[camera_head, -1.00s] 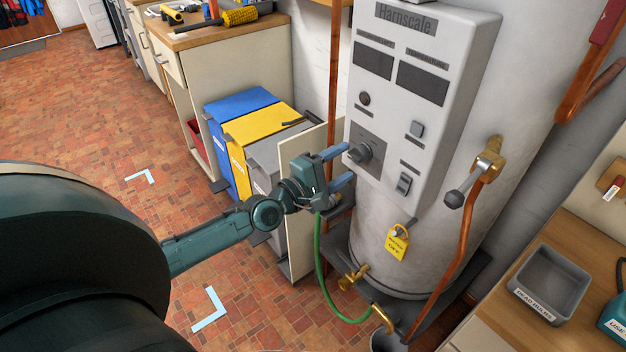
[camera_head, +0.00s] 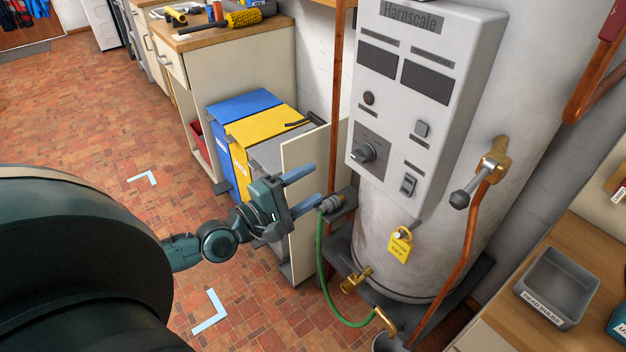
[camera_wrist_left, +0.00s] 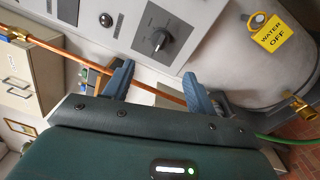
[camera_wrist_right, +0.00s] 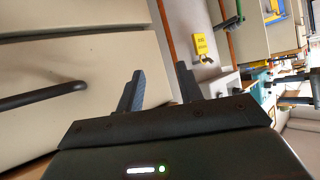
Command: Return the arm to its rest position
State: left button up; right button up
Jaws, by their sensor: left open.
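My left gripper (camera_head: 309,190) is open and empty, its two blue fingers apart, in front of the lower left part of the white water heater. It also shows in the left wrist view (camera_wrist_left: 158,82). The heater's control panel (camera_head: 420,90) carries a round dark knob (camera_head: 363,152), which stands clear of the fingers. The knob also shows in the left wrist view (camera_wrist_left: 158,40). My right gripper (camera_wrist_right: 158,88) shows only in its own wrist view. Its dark fingers are apart with nothing between them.
A green hose (camera_head: 320,265) hangs just right of the left gripper. A copper pipe (camera_head: 335,90) runs upright behind. A yellow tag (camera_head: 400,245) hangs on the heater. Blue and yellow bins (camera_head: 262,130) stand left. A grey tray (camera_head: 556,284) sits on the right counter. Open tiled floor lies left.

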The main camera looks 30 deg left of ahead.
pick_arm(q)
jog(key=s+d+f+m+g+y+p, duration=0.2)
jog(key=s+d+f+m+g+p, duration=0.3)
jog(key=s+d+f+m, duration=0.7)
jog(key=s+d+m+g, duration=0.1)
jog(key=s+d+m, duration=0.1)
jog(key=m, duration=0.6)
jog(key=shift+f+g+y+p, duration=0.3)
jog(key=shift+g, duration=0.1)
pick_arm(e)
jog(key=shift+s+d+r+h, duration=0.25)
jog(key=shift+d+r+h, duration=0.25)
jog(key=shift+d+r, duration=0.3)
pick_arm(q)
jog(key=shift+s, duration=0.1)
pick_arm(e)
jog(key=shift+r, duration=0.1)
jog(key=shift+s+a+g, duration=0.15)
jog(key=shift+s+g, duration=0.1)
jog(key=shift+g, duration=0.15)
